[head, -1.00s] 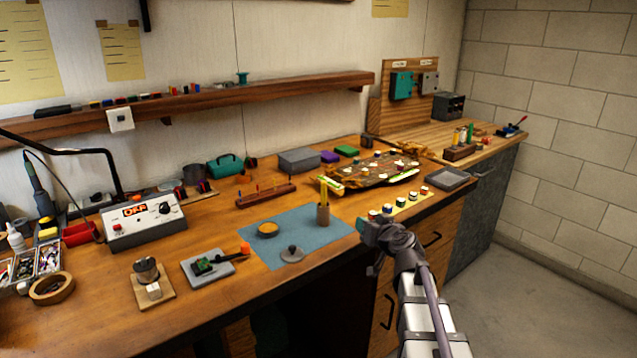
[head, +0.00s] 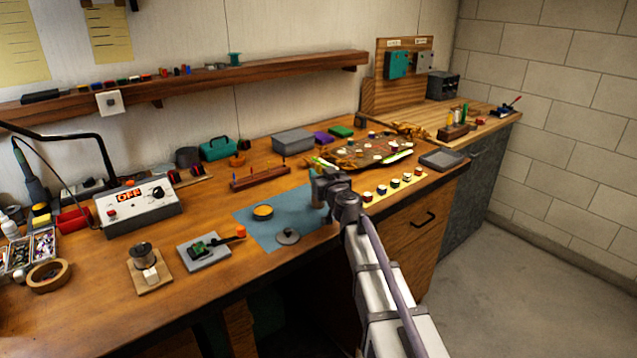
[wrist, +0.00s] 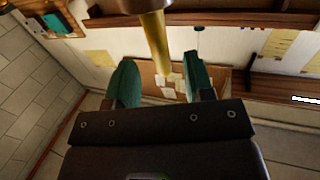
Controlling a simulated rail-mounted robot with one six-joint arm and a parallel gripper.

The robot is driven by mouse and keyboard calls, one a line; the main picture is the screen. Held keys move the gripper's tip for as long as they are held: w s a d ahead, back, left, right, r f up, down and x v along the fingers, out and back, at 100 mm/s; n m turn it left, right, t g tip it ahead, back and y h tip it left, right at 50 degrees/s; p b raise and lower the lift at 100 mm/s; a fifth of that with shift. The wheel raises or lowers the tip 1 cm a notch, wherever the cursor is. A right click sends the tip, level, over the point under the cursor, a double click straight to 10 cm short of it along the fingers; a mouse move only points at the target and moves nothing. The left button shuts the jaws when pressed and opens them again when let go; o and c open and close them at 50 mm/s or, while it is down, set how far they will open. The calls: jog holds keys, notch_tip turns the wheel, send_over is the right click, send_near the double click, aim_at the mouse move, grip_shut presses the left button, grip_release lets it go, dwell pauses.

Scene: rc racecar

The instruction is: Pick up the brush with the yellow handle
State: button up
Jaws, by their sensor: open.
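The yellow handle (wrist: 152,35) shows in the wrist view as a thick yellow rod, running from the top edge down between my fingers. My gripper (wrist: 161,80) is open, with one teal finger on each side of the handle. I cannot tell whether either finger touches it. The brush's bristles are not visible. In the head view my gripper (head: 325,185) is over the far right part of the blue mat (head: 262,238). It hides the wooden cup and the yellow handles that stood there.
A round yellow-topped tin (head: 262,212) and a grey lidded disc (head: 288,237) lie on the mat. A row of small paint pots (head: 393,187) is right of my gripper. A wooden rack (head: 260,178) and a cluttered board (head: 365,155) stand behind.

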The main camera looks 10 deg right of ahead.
jog(key=w, duration=0.2)
jog(key=w+a, duration=0.1)
jog(key=w, duration=0.1)
jog(key=shift+w, duration=0.4)
jog(key=shift+r, duration=0.1)
jog(key=shift+s, duration=0.1)
jog(key=shift+c, duration=0.4)
grip_shut()
